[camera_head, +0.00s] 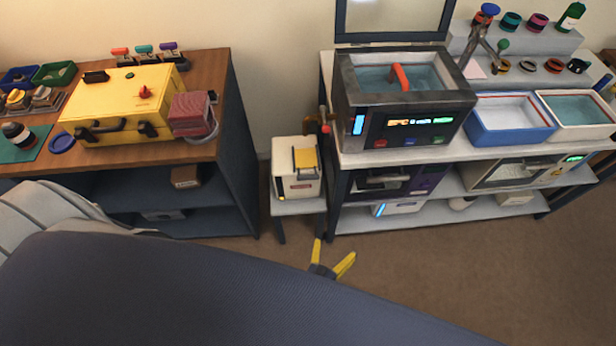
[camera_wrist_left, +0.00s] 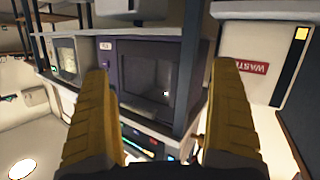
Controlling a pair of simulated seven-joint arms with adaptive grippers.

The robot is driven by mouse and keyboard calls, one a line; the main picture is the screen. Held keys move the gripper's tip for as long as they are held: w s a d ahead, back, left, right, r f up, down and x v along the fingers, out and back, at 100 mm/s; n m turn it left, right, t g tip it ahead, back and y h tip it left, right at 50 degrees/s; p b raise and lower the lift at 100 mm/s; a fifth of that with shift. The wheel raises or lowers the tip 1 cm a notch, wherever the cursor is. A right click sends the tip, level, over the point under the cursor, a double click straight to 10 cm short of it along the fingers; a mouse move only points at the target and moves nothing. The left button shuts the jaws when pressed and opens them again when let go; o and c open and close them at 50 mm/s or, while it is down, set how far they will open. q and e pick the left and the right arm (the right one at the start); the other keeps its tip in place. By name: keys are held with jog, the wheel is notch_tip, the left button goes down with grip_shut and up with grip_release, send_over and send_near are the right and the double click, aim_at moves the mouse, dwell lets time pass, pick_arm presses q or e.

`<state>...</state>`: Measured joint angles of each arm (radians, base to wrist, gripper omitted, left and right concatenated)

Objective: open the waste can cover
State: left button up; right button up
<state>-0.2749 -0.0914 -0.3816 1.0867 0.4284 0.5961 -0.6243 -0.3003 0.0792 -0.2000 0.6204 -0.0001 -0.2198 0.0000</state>
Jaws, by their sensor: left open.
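The waste can (camera_head: 298,183) is a white box on a small grey stand between the two benches. Its cover (camera_head: 306,150) carries a yellow part on top and looks shut. In the left wrist view the waste can (camera_wrist_left: 262,92) is at the upper right, with its red WASTE label (camera_wrist_left: 247,66) upside down. My left gripper (camera_head: 334,248) has yellow fingers spread apart with nothing between them. In the head view it appears below the can, over the floor. Its fingers (camera_wrist_left: 163,67) also show in the left wrist view. My right gripper is not in view.
The right bench (camera_head: 334,160) stands close beside the can, with an ultrasonic bath (camera_head: 352,97) on top and devices on its shelves. The left bench (camera_head: 240,150) holds a yellow case (camera_head: 120,90). The brown floor (camera_head: 400,260) in front is clear.

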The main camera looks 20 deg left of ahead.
pick_arm(q)
jog(key=w+a+r+n+t+y, duration=0.2)
jog(key=w+a+r+n+y, duration=0.15)
jog(key=r, duration=0.45)
jog(key=n+y, duration=0.2)
jog(key=y, duration=0.4)
send_near(308, 176)
jog(key=shift+m, duration=0.35)
jog(key=x, duration=1)
jog(key=shift+f, duration=0.4)
jog(key=shift+c, duration=0.3)
jog(key=c, duration=1.6)
